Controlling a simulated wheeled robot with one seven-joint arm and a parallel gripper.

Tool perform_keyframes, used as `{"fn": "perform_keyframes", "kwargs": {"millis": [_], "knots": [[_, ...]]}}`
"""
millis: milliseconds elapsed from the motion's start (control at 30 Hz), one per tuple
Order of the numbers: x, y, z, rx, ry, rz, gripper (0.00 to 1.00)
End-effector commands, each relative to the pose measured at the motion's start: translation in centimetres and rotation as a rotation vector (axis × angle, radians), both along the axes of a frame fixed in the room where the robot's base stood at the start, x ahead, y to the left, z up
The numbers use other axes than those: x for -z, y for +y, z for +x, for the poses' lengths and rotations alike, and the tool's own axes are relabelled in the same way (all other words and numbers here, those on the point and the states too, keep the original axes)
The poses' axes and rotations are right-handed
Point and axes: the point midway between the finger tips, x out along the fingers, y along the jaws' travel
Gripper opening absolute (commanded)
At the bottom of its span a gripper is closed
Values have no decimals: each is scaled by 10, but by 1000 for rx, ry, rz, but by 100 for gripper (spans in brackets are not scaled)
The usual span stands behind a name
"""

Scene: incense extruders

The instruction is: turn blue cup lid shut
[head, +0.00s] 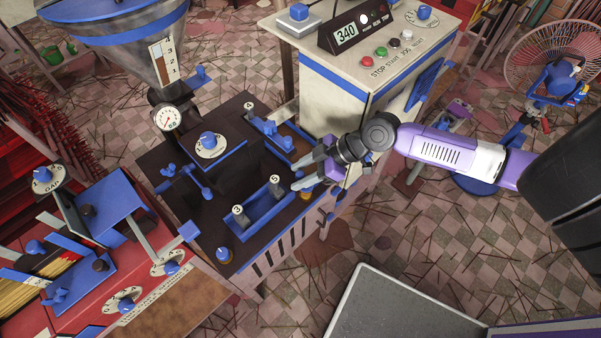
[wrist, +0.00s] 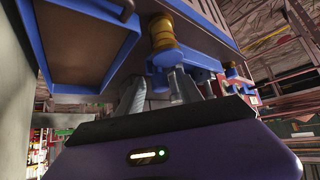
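My gripper (head: 299,178) is at the right edge of the dark-topped machine (head: 165,150), its fingers pointing left. In the wrist view its two grey fingers (wrist: 168,92) stand apart, with a blue fitting and a pale, shiny upright piece (wrist: 182,86) in or behind the gap. Contact cannot be told. A brass cylinder (wrist: 162,34) with a blue collar (wrist: 166,57) is just beyond the fingertips; a brass piece (head: 307,195) also shows below the gripper in the head view. I cannot tell for sure which blue part is the cup lid.
Blue trough frames (head: 262,212) and blue clamps (head: 272,133) stand on the machine top near the gripper. A pale control cabinet (head: 335,95) with a 340 display is behind the arm. A fan (head: 553,55) is far right.

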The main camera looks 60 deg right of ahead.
Motion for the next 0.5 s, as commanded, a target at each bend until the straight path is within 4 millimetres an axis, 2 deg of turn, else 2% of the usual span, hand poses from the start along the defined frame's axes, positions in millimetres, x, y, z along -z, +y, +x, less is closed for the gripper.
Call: {"fn": "perform_keyframes", "kwargs": {"millis": [233, 500], "knots": [[-8, -4, -6, 2, -3, 1, 43], [-38, -20, -34, 2, -1, -2, 43]]}}
